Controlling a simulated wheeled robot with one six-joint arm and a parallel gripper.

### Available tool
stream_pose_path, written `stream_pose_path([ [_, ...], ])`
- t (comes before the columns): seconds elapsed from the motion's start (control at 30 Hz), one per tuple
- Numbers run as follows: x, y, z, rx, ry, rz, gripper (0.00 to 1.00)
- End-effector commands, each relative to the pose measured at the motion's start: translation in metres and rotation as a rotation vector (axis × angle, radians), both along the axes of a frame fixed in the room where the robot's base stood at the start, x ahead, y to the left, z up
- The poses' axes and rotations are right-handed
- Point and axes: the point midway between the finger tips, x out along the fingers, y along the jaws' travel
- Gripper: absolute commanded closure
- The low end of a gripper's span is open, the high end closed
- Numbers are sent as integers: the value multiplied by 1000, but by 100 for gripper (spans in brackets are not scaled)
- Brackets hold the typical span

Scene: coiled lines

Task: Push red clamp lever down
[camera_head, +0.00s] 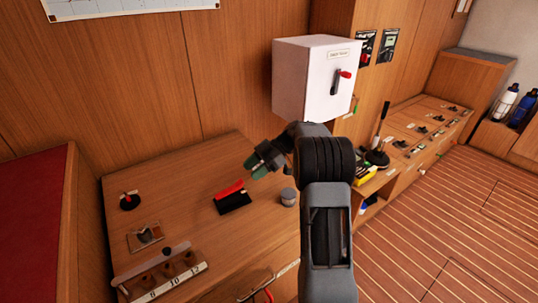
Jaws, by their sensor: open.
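A red lever (229,189) lies along the top of a black clamp body (235,203) on the wooden bench top. It appears slightly tilted, with its right end higher. My gripper (255,168) has greenish fingertips and is open and empty. It appears just above and to the right of the lever's right end, apart from it. The exact gap in depth cannot be told. My dark arm comes in from the lower right and hides part of the bench's right side.
A white box (310,75) with a red-tipped switch hangs behind my arm. A grey cylinder (288,196) stands right of the clamp. A round black base with a red knob (130,200) and a numbered rack (165,277) are at left.

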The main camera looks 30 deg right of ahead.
Motion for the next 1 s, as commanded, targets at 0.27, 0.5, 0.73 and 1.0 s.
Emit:
stream_pose_path([
  [0.27, 3, -46, 24, 0, 1, 0, 51],
  [0.5, 4, -64, 33, 1, 1, 1, 51],
  [0.73, 4, -68, 35, 1, 1, 2, 51],
  [1.0, 3, -63, 36, -15, 22, -7, 64],
])
